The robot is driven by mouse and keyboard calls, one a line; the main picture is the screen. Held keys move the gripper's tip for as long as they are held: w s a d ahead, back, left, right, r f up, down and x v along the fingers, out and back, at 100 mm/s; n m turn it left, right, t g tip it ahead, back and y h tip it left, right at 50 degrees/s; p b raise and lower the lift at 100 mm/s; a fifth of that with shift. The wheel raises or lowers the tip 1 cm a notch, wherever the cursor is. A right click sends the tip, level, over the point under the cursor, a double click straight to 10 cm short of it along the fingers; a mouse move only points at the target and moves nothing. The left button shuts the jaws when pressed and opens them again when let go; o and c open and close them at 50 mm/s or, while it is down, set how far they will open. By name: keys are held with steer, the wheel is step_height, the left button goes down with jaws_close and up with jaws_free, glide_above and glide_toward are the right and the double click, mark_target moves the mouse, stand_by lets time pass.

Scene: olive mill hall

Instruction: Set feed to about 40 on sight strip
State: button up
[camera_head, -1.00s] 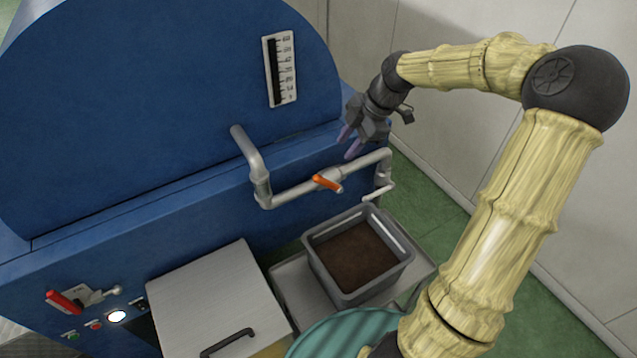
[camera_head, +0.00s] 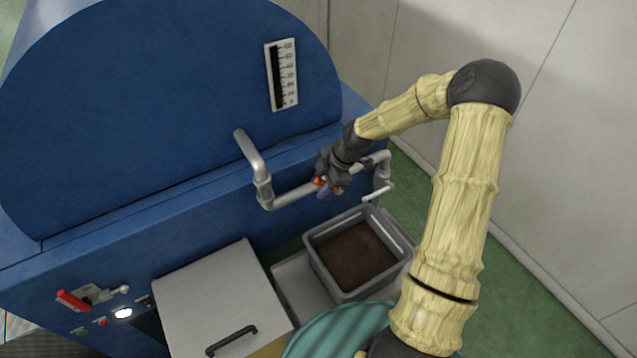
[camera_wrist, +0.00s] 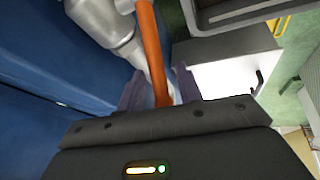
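The sight strip (camera_head: 281,75) is a white scale with a dark column on the blue machine's face. The column reaches close to the top; its numbers are too small to read. An orange valve lever (camera_wrist: 152,45) sits on the grey pipe (camera_head: 294,196) below the strip. My gripper (camera_head: 328,188) is at this lever and hides most of it in the head view. In the wrist view my gripper (camera_wrist: 160,90) is open, with the lever's end between its purple fingers. Gaps show beside the lever, so the fingers do not look closed on it.
A grey bin (camera_head: 318,262) of dark brown material stands under the pipe. A metal lid with a black handle (camera_head: 231,340) lies left of it. A red-handled lever (camera_head: 73,300) and several buttons are at the lower left. A pale wall stands at the right.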

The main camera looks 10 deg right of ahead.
steer(key=shift+a+f, duration=0.3)
steer(key=shift+f, duration=0.25)
jaws_close()
steer(key=shift+f, duration=0.1)
